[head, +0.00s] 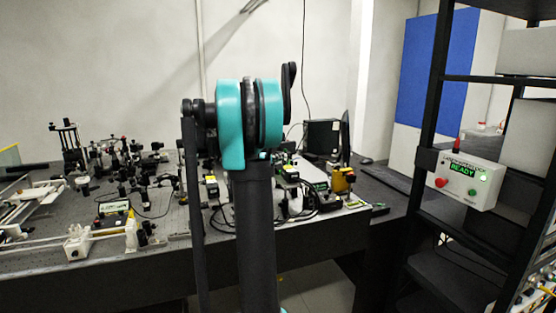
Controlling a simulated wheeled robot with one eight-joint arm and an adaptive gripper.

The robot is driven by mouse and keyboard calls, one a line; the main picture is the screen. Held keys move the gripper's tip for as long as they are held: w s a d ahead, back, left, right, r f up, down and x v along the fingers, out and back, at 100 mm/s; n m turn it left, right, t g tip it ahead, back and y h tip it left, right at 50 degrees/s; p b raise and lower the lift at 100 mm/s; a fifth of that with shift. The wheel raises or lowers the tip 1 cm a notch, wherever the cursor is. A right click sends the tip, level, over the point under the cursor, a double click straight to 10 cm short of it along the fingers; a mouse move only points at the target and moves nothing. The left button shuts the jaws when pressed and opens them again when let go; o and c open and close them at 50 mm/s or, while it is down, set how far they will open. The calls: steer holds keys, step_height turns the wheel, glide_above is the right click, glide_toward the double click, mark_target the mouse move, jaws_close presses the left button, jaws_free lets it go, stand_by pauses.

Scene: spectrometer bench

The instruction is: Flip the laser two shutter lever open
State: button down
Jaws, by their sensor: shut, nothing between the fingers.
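I cannot pick out the laser two shutter lever in the head view; the parts on the optical bench (35,262) are too small to tell. Two dark boxes with yellow-green labels, one near the centre (211,186) and one right of my arm (288,173), stand on the bench; I cannot read which laser either belongs to. A green-lit display unit (114,208) is on the left part of the bench. My teal and black arm rises in the middle and hides part of the bench. My gripper does not show.
A black rack on the right carries a white control box (467,180) with a green READY display, a red button and a green button. A dark monitor (322,138) stands at the bench's back right. Looped black cables (318,208) lie near its front right. A blue panel (440,65) is behind.

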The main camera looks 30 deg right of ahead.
steer(key=shift+s+d+r+m+g+y, duration=0.15)
steer(key=shift+d+r+m+g+y, duration=0.15)
steer(key=shift+d+m+y, duration=0.3)
stand_by(0.6)
steer(key=shift+r+y, duration=0.1)
steer(key=shift+y, duration=0.2)
steer(key=y, duration=0.1)
steer(key=d+m+y, duration=0.1)
steer(key=d+y, duration=0.1)
steer(key=shift+s+d+r+m, duration=0.1)
steer(key=shift+s+r+m, duration=0.2)
steer(key=shift+s, duration=0.05)
steer(key=shift+s+d+m+y, duration=0.15)
steer(key=shift+d+m+y, duration=0.35)
steer(key=shift+d+y, duration=0.5)
steer(key=y, duration=0.1)
steer(key=d+m+y, duration=0.1)
steer(key=shift+s+f+y, duration=0.2)
steer(key=shift+f+y, duration=0.1)
steer(key=shift+w, duration=0.1)
steer(key=shift+r, duration=0.2)
steer(key=shift+r, duration=0.6)
